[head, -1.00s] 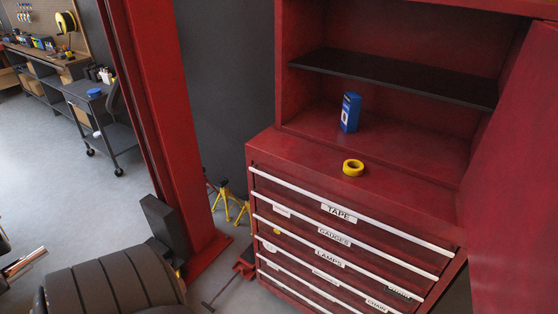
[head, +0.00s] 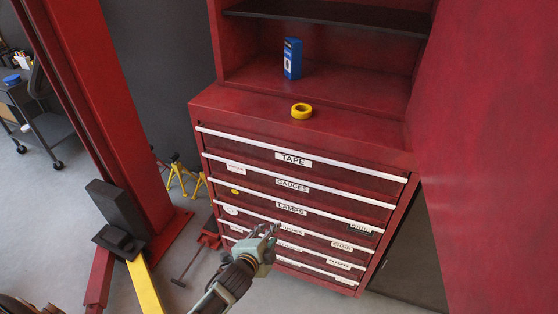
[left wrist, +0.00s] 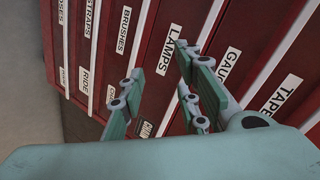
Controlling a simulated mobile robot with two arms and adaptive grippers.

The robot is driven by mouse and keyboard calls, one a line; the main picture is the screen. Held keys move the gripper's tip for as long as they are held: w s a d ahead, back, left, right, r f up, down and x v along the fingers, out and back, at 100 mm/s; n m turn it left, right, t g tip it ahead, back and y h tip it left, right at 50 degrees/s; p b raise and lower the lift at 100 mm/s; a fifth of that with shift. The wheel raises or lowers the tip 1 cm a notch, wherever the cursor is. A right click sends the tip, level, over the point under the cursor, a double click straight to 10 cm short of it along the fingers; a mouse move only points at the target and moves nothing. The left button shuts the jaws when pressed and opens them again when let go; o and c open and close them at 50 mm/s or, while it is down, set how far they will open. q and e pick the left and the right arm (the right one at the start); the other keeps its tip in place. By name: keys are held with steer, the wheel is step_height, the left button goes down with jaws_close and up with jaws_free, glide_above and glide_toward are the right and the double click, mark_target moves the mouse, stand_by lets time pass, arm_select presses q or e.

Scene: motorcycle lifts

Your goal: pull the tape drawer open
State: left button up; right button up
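The tape drawer (head: 330,165) is the top drawer of the red cabinet, closed, with a white strip handle along its upper edge and a TAPE label (head: 293,159). In the left wrist view the TAPE label (left wrist: 284,94) is at the right edge. My left gripper (head: 268,232) is in front of the lower drawers, well below the tape drawer. In the left wrist view its fingers (left wrist: 160,95) are spread apart with nothing between them, pointing toward the drawer fronts. My right gripper is not in view.
A red lift post (head: 95,100) with a yellow arm (head: 146,285) is at left. Yellow jack stands (head: 180,176) stand behind.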

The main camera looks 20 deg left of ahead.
arm_select(q)
steer(key=w+r+m+t+b, duration=0.1)
steer(key=w+r+m+t, duration=0.15)
steer(key=r, duration=0.45)
steer(key=w+r+m+t+b, duration=0.1)
steer(key=w+r, duration=0.2)
steer(key=r, duration=0.4)
steer(key=m+t, duration=0.1)
steer(key=t, duration=0.1)
glide_toward(288, 152)
steer(key=w, duration=0.8)
steer(key=shift+w+d+p, duration=0.15)
steer(key=shift+w+p, duration=0.05)
steer(key=shift+p, duration=0.1)
steer(key=shift+w, duration=0.4)
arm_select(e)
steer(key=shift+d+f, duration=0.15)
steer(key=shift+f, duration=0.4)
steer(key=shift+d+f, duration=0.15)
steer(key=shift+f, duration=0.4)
arm_select(q)
jaws_close()
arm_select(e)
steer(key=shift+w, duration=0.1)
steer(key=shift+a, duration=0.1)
